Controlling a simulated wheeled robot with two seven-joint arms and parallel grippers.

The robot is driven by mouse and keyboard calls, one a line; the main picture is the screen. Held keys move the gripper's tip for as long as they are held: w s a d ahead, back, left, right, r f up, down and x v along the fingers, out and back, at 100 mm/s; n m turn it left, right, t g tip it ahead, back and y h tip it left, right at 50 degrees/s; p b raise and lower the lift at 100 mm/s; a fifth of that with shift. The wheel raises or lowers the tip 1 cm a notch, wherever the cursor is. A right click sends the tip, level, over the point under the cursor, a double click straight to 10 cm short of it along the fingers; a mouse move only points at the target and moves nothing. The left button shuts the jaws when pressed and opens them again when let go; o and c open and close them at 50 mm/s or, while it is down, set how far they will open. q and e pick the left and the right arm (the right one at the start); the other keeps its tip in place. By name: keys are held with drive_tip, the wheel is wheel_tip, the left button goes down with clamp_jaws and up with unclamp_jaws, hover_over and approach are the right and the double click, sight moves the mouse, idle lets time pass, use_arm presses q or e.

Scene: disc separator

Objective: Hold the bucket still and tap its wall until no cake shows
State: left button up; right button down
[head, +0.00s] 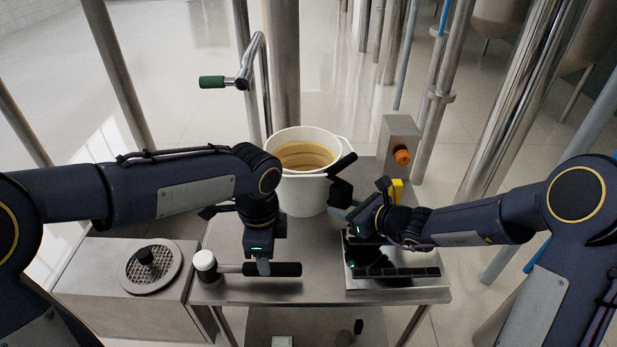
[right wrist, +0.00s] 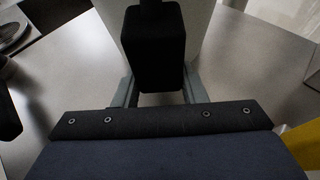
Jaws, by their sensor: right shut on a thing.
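The white bucket (head: 300,197) stands upright on the steel table, with a tan, ringed layer of cake (head: 305,156) inside. My right gripper (head: 348,203) is at the bucket's right side, shut on its black handle (head: 341,180). In the right wrist view the black handle (right wrist: 153,48) sits between the two grey fingers (right wrist: 157,92), in front of the pale bucket wall. A mallet with a white head (head: 206,262) and black grip (head: 287,269) lies across the table front. My left gripper (head: 263,267) is over the mallet's grip; whether it is closed around it is unclear.
The steel table (head: 325,240) has bare room between mallet and bucket. A black-edged tray (head: 395,280) lies under my right forearm. A box with an orange knob (head: 402,156) stands behind right. A round mesh lid (head: 151,265) lies left. A green-handled lever (head: 212,82) rises behind.

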use_arm(q)
drive_tip(key=shift+f, duration=2.55)
clamp_jaws()
drive_tip(key=shift+r, duration=0.15)
drive_tip(key=shift+r, duration=3.6)
